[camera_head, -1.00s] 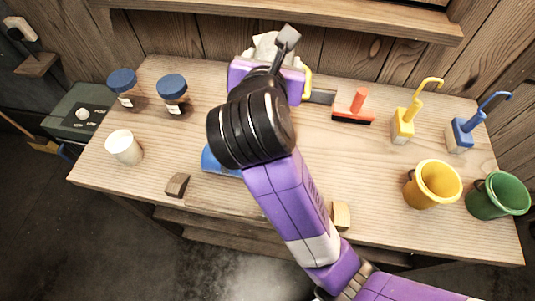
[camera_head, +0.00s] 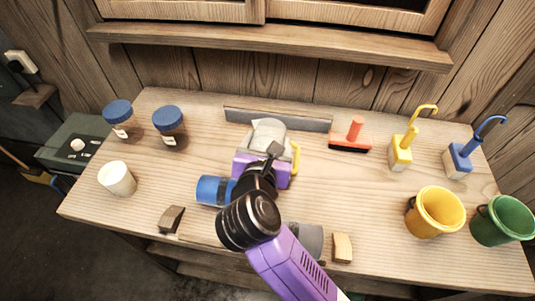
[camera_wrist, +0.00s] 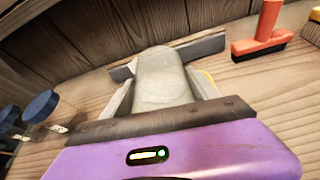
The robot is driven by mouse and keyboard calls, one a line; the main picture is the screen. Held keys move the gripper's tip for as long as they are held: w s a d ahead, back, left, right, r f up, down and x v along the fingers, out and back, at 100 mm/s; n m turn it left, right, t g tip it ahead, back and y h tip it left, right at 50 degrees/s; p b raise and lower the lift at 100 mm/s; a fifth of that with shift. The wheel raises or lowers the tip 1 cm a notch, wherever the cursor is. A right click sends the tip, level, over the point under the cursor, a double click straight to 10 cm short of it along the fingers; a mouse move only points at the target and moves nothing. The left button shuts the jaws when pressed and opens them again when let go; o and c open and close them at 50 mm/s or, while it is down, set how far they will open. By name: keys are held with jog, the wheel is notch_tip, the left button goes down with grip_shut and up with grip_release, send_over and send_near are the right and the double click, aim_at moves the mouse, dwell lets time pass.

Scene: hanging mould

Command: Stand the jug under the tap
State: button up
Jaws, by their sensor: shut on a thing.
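My gripper (camera_head: 266,146) is purple and shut on a pale grey, rounded object (camera_wrist: 160,80), which I take for the jug. The jug also shows in the head view (camera_head: 269,128), above the middle of the table. A yellow handle (camera_head: 296,158) shows on its right side. My gripper and arm hide much of it, so I cannot tell how upright it is or whether it touches the table. I cannot clearly make out a tap. A low grey bar (camera_head: 275,118) runs behind the jug.
A blue cylinder (camera_head: 213,190) and grey cylinder (camera_head: 308,238) lie partly behind my arm. Wooden blocks (camera_head: 172,218) stand in front. Left are blue-lidded jars (camera_head: 170,135) and a white cup (camera_head: 117,178).

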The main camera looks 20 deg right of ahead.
jog(key=shift+f, duration=2.2)
jog(key=shift+f, duration=0.15)
jog(key=o, duration=1.6)
jog(key=shift+s+r, duration=0.1)
jog(key=shift+r, duration=0.1)
jog(key=v, duration=1.1)
jog(key=shift+s+a+b, duration=0.2)
jog(key=shift+s+b, duration=0.15)
jog(key=shift+b, duration=0.1)
jog(key=shift+r, duration=0.1)
